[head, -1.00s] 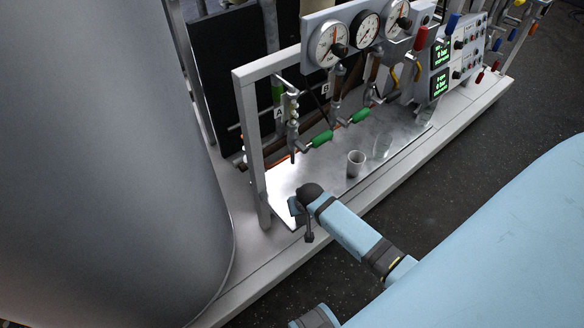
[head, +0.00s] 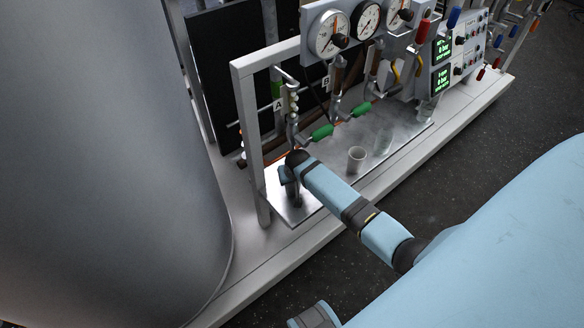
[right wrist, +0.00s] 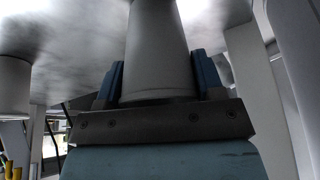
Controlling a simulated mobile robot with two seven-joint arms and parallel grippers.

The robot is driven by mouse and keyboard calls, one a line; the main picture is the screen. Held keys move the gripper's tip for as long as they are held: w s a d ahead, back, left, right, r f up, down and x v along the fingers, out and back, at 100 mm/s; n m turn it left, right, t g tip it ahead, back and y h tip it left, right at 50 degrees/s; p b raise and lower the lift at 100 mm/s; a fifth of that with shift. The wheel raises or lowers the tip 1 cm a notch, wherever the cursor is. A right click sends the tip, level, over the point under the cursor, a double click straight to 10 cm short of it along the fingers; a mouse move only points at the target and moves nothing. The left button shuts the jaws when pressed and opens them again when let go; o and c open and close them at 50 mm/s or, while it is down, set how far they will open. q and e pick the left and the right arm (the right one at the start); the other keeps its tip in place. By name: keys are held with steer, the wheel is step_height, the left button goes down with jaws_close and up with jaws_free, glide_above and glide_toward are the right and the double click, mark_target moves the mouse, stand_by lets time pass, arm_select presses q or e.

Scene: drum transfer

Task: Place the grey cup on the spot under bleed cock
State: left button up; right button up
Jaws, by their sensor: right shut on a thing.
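My right gripper (head: 291,184) is over the left end of the metal tray (head: 372,143), close to the valve line tagged A (head: 293,105). In the right wrist view my right gripper (right wrist: 158,82) is shut on a grey tapered cup (right wrist: 157,45), which sits between its two blue fingers. In the head view that cup is hidden by my wrist. The lower end of line A is partly covered by my wrist, so I cannot tell whether the cup is directly under it or touches the tray.
Green-handled valves (head: 322,132) hang above. A frame post (head: 250,145) and a large grey tank (head: 100,170) are at left.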

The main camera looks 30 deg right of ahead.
steer(key=o, duration=0.9)
steer(key=shift+f, duration=0.15)
steer(key=s+a+p, duration=0.1)
steer(key=s, duration=0.2)
steer(key=s+a+r, duration=0.1)
steer(key=s, duration=0.3)
steer(key=s+a+p, duration=0.1)
steer(key=s, duration=0.2)
steer(key=shift+s+a+r+p, duration=0.25)
steer(key=shift+s+p, duration=0.05)
steer(key=shift+s, duration=0.1)
steer(key=shift+s+a, duration=0.2)
steer(key=shift+s, duration=0.35)
